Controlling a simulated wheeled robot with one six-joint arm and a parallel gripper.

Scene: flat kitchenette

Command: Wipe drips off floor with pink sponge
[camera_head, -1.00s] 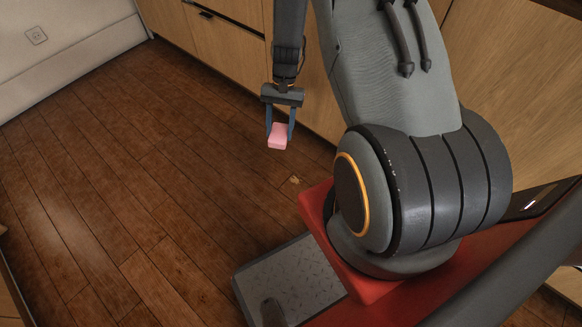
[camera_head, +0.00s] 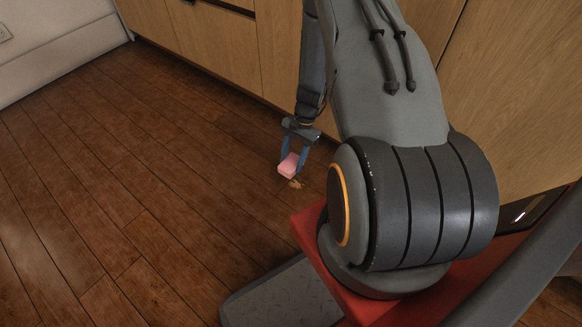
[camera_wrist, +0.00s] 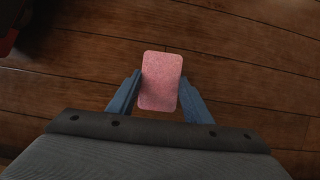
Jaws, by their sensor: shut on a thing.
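The pink sponge (camera_head: 289,165) is a small block held between the blue fingers of my gripper (camera_head: 297,160), which is shut on it. In the wrist view the sponge (camera_wrist: 161,80) sits between the two fingertips, with plain floor boards around it. A small light-brown drip mark (camera_head: 295,184) lies on the wooden floor just below the sponge in the head view. I cannot tell whether the sponge touches the floor. The mark does not show in the wrist view.
Wooden cabinets (camera_head: 213,45) stand along the wall behind my gripper. My red and grey base is at the lower right, close to the mark. The wood floor (camera_head: 120,180) to the left is clear. A white wall panel (camera_head: 60,40) is at the upper left.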

